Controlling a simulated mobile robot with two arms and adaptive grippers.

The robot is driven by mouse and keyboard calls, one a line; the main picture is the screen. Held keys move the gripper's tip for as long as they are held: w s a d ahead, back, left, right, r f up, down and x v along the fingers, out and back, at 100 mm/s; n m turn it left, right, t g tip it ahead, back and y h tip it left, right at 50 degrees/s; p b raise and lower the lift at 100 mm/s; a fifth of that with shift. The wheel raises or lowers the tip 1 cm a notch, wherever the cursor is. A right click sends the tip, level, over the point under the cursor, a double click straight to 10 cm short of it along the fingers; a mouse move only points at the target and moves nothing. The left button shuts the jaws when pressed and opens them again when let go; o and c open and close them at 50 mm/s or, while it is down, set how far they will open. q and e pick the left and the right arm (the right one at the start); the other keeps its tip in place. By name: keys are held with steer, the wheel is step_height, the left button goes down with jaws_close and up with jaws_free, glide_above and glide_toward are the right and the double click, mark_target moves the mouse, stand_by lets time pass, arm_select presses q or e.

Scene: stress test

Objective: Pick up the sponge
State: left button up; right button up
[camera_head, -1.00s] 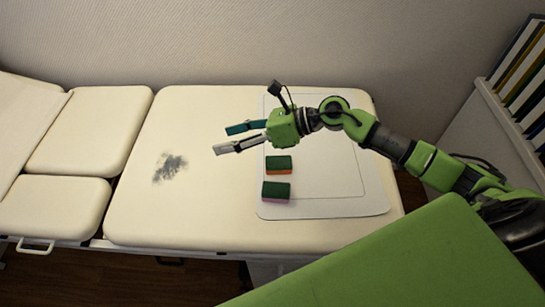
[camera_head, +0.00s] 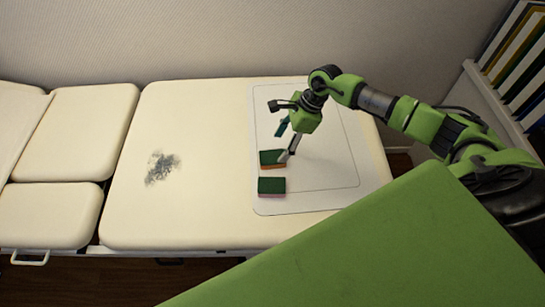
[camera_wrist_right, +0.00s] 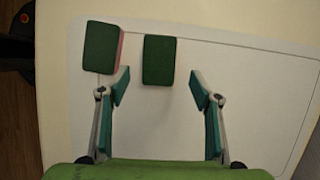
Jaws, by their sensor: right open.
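Two sponges with dark green tops lie side by side on a white board (camera_head: 330,150) on the cream padded bench. The farther sponge (camera_head: 268,158) has an orange underside; the nearer sponge (camera_head: 271,185) has a pink one. My right gripper (camera_head: 283,143) is open, pointing down close to the orange sponge, with one fingertip in front of its right end. In the right wrist view, the orange sponge (camera_wrist_right: 158,60) lies centred ahead of and between the open fingertips (camera_wrist_right: 159,77). The pink sponge (camera_wrist_right: 97,47) is beside the left fingertip. Contact cannot be told. My left gripper is out of view.
A dark smudge (camera_head: 161,168) marks the bench (camera_head: 200,215) to the left of the sponges. A wall stands behind the bench. A shelf with binders (camera_head: 515,60) is at the far right. The board right of the sponges is clear.

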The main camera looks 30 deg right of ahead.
mark_target(273, 156)
steer(key=shift+a+f+p, duration=0.35)
steer(key=shift+f, duration=0.15)
steer(key=p+x, duration=0.1)
steer(key=x, duration=0.2)
steer(key=shift+w+a+f, duration=0.1)
steer(key=shift+a+f, duration=0.1)
steer(key=shift+f, duration=0.05)
steer(key=shift+a+f, duration=0.1)
steer(key=shift+f, duration=0.25)
steer(key=c, duration=0.8)
